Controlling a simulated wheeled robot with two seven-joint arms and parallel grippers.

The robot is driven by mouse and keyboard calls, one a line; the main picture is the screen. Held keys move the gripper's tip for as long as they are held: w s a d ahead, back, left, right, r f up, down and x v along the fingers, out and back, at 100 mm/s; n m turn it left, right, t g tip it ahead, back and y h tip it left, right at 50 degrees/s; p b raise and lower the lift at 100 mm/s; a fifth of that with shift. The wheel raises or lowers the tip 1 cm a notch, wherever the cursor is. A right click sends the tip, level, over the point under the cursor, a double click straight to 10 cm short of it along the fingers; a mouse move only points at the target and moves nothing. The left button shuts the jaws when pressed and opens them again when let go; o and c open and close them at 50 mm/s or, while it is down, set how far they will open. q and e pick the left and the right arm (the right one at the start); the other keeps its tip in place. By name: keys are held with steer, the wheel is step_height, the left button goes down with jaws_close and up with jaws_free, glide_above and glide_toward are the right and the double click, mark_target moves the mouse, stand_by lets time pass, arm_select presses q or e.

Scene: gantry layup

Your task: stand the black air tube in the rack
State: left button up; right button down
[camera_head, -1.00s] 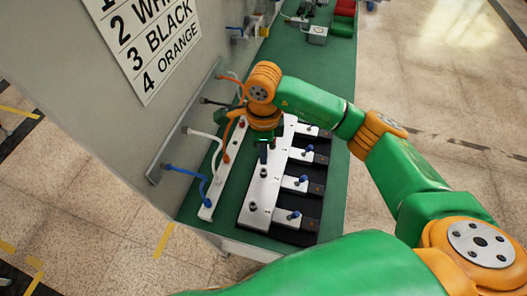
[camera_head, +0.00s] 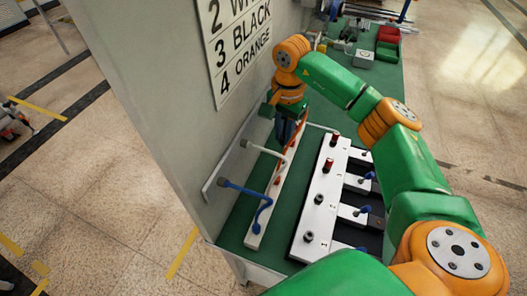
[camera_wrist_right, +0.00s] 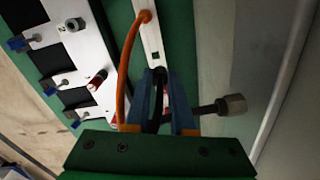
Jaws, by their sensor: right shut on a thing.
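My right gripper (camera_head: 286,128) is beside the wall, low over the far part of the white strip (camera_head: 277,190); it also shows in the wrist view (camera_wrist_right: 163,82). Its blue fingers are shut on the black air tube (camera_wrist_right: 158,88), much of which they hide. The tube's dark end with a grey nut (camera_wrist_right: 230,105) sticks out to the right of the fingers, towards the wall. The strip, which looks like the rack, has a square hole (camera_wrist_right: 155,55) ahead of the fingertips. I cannot tell whether the tube touches the strip. My left gripper is not in view.
An orange tube (camera_wrist_right: 122,75) arches close left of the fingers. A white tube (camera_head: 265,150) and a blue tube (camera_head: 243,190) stand nearer along the strip. A white block (camera_head: 322,205) with red caps lies to the right. A rail (camera_head: 215,175) runs along the wall.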

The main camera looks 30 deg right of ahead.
steer(key=shift+w, duration=0.15)
steer(key=f+b, duration=0.1)
steer(key=f, duration=0.1)
steer(key=f+b, duration=0.1)
steer(key=s+d+f+b, duration=0.1)
steer(key=f+b, duration=0.1)
steer(key=shift+f, duration=0.3)
steer(key=shift+a, duration=0.1)
steer(key=shift+p, duration=0.35)
stand_by(1.2)
steer(key=shift+f, duration=0.1)
steer(key=shift+f+b, duration=0.35)
steer(key=shift+b, duration=0.1)
